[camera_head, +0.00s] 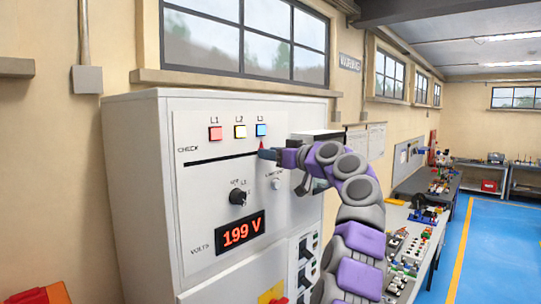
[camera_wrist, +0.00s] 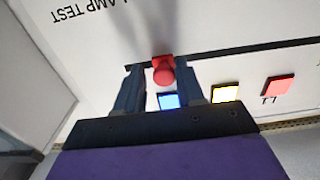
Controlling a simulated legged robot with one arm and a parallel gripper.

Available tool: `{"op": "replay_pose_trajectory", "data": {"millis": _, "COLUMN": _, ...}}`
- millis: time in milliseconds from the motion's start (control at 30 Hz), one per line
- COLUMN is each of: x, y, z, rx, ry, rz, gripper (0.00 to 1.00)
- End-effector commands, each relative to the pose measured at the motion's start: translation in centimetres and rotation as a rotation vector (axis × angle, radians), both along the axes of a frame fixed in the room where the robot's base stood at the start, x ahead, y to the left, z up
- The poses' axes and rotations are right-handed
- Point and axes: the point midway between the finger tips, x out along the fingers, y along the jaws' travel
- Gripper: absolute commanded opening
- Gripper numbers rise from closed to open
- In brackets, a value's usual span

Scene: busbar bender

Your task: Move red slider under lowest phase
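The red slider (camera_wrist: 163,70) is at one end of the dark slot on the panel. In the head view the slider (camera_head: 262,145) shows only as a small red tip at the slot's right end, below the blue L3 lamp (camera_head: 261,130). The yellow L2 lamp (camera_head: 240,132) and red L1 lamp (camera_head: 215,133) are to its left. The voltage display (camera_head: 240,233) reads 199 V. My gripper (camera_wrist: 160,72) is open, its fingers on either side of the slider with visible gaps. In the head view my gripper (camera_head: 268,154) is at the slot's right end.
A black selector knob (camera_head: 239,198) is below the slot; its setting is too small to read surely. A pale lamp-test button (camera_head: 276,184) is beneath my gripper. Black switches (camera_head: 305,262) are lower right. The panel front along the slot, left of my gripper, is clear.

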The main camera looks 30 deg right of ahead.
Motion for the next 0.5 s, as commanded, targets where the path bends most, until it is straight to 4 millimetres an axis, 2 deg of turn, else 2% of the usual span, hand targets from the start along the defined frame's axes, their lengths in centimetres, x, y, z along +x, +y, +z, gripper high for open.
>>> {"op": "replay_pose_trajectory", "data": {"millis": 33, "x": -0.05, "y": 0.02, "z": 0.04, "rx": 0.000, "ry": 0.000, "rz": 0.000, "gripper": 0.43}}
{"op": "replay_pose_trajectory", "data": {"millis": 100, "x": -0.14, "y": 0.03, "z": 0.08, "rx": -0.001, "ry": -0.001, "rz": 0.000, "gripper": 0.50}}
{"op": "replay_pose_trajectory", "data": {"millis": 500, "x": -0.14, "y": 0.35, "z": 0.15, "rx": -0.003, "ry": 0.000, "rz": 0.002, "gripper": 0.50}}
